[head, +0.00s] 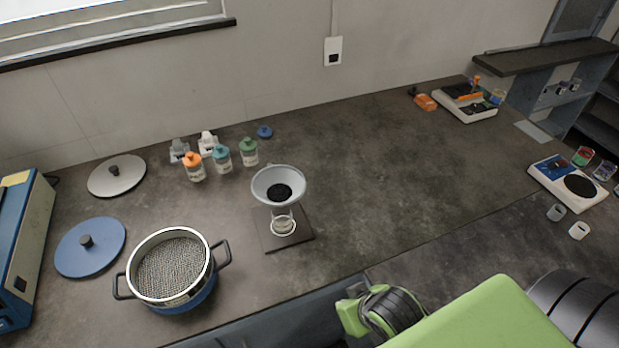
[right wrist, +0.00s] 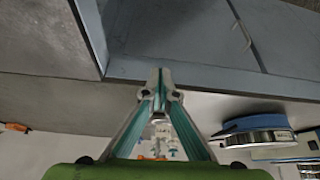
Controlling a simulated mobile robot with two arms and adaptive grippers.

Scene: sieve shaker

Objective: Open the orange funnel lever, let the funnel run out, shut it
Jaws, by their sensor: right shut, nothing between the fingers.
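The grey funnel (head: 279,173) stands on a dark square base plate (head: 268,237) near the middle of the bench, with dark material in its bowl. A clear glass vessel (head: 283,226) is below its outlet. I cannot make out the orange lever in the head view. My right gripper (right wrist: 158,88) is shut and empty in the right wrist view, in front of grey bench-front panels. In the head view my green right arm comes in at the lower right, apart from the funnel; its fingertips cannot be made out. My left gripper is not in view.
A sieve pan (head: 172,268) with two handles stands left of the funnel, near a blue lid (head: 90,247) and a grey lid (head: 116,176). Several bottles (head: 222,158) stand behind. Scales (head: 566,184) are at the right. The bench right of the funnel is clear.

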